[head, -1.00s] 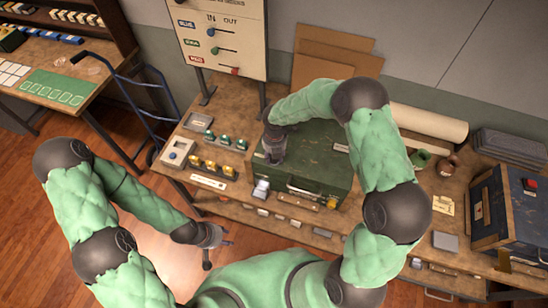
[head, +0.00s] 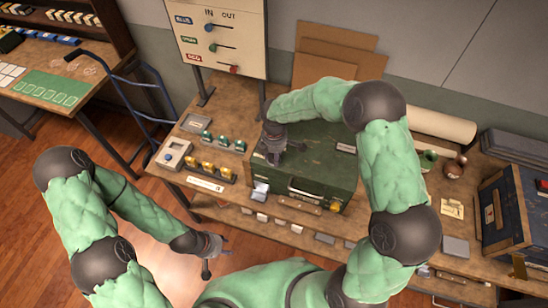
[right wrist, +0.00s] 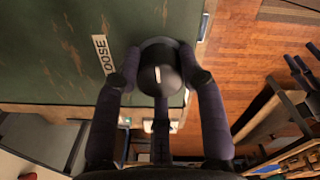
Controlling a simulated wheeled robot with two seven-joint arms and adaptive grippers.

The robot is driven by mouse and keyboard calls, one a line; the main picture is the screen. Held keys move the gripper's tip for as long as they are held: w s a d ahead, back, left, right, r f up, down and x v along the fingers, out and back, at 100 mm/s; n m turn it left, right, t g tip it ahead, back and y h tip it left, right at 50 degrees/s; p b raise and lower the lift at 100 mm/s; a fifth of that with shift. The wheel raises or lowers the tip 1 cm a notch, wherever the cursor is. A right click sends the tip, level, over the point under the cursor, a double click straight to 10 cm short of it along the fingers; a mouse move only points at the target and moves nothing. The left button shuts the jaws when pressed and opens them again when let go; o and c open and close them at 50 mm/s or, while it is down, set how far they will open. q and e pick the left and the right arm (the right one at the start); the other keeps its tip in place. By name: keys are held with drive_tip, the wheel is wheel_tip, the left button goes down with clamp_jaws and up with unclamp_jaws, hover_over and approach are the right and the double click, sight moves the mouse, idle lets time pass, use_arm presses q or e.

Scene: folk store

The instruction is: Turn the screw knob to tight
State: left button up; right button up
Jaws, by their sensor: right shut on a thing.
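The black round screw knob (right wrist: 161,68) stands on the dark green top of a metal box (head: 325,165). A short white line on the knob runs nearly along the picture's vertical. A white label reading "LOOSE" (right wrist: 104,55) lies left of the knob in the right wrist view. My right gripper (right wrist: 160,66) has its two dark fingers on either side of the knob, shut on it. In the head view my right gripper (head: 280,154) is over the box's left part and hides the knob. My left gripper (head: 211,252) hangs low, away from the bench; its finger opening is unclear.
The box stands on a wooden workbench (head: 232,103). Left of it are green and yellow pieces in rows and a small grey device (head: 174,155). A sign board (head: 219,35) with sliders stands behind. A blue case (head: 505,205) is at the right.

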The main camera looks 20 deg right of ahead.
drive_tip(key=m+b, duration=0.1)
drive_tip(key=m, duration=0.1)
drive_tip(key=m+b, duration=0.1)
drive_tip(key=m, duration=0.1)
drive_tip(key=shift+f+m, duration=0.2)
drive_tip(key=shift+m, duration=0.2)
drive_tip(key=m+b, duration=0.2)
drive_tip(key=m, duration=0.2)
drive_tip(key=m+b, duration=0.2)
drive_tip(key=m, duration=0.3)
drive_tip(key=m+b, duration=0.1)
drive_tip(key=m, duration=0.3)
drive_tip(key=shift+b, duration=0.4)
drive_tip(key=m+b, duration=0.1)
drive_tip(key=m, duration=0.4)
drive_tip(key=m+b, duration=0.1)
drive_tip(key=m, duration=0.3)
drive_tip(key=shift+m, duration=0.3)
drive_tip(key=m+b, duration=0.1)
drive_tip(key=m, duration=0.4)
drive_tip(key=shift+r+m+b, duration=0.1)
drive_tip(key=shift+m+b, duration=0.35)
drive_tip(key=shift+m, duration=1.95)
